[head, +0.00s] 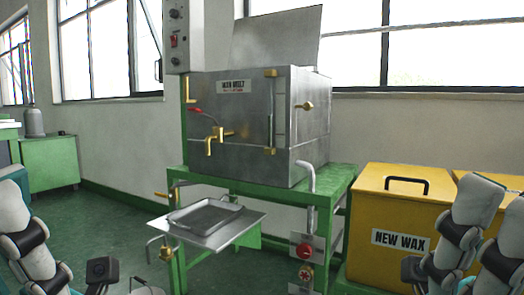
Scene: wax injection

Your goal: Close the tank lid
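The wax melt tank (234,150) is a grey metal box on a green stand. Its lid (277,38) is a flat metal panel standing up, tilted slightly back, above the rear of the tank, so the tank is open. The inside of the tank is hidden from this height. My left arm shows at the lower left and my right arm at the lower right, both apart from the tank and lid.
A control box (183,35) is at the tank's upper left. Brass taps and handles (220,135) stick out from the tank. A metal tray (205,216) sits on a shelf in front. A yellow NEW WAX bin (390,205) stands right of the stand (340,180). The left floor is clear.

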